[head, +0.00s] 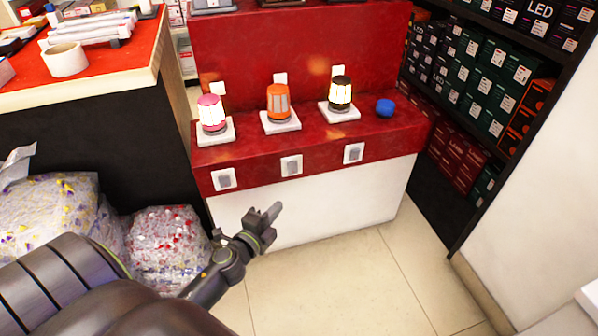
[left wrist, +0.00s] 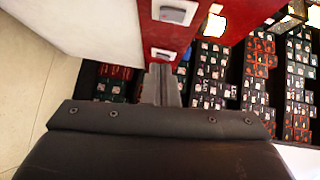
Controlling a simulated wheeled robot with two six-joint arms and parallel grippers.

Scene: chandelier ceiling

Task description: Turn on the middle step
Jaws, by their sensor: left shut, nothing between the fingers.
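A red stepped stand (head: 327,133) holds three small lamps on white bases. The middle orange lamp (head: 278,100) has greyish panels and looks unlit. The pink lamp (head: 211,113) on the left and the black lamp (head: 340,93) on the right glow. Below them, on the red front face, are a left switch (head: 223,179), a middle switch (head: 291,165) and a right switch (head: 353,153). My left gripper (head: 273,210) is shut and empty, in front of the white lower panel and below the middle switch. Its fingers (left wrist: 161,84) point toward switch plates in the left wrist view. My right gripper is out of view.
A small blue object (head: 385,107) sits at the step's right end. Shelves of boxed bulbs (head: 470,80) stand on the right. A red-topped counter (head: 110,70) and clear bags of scraps (head: 165,245) are on the left. The tiled floor (head: 345,280) ahead is clear.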

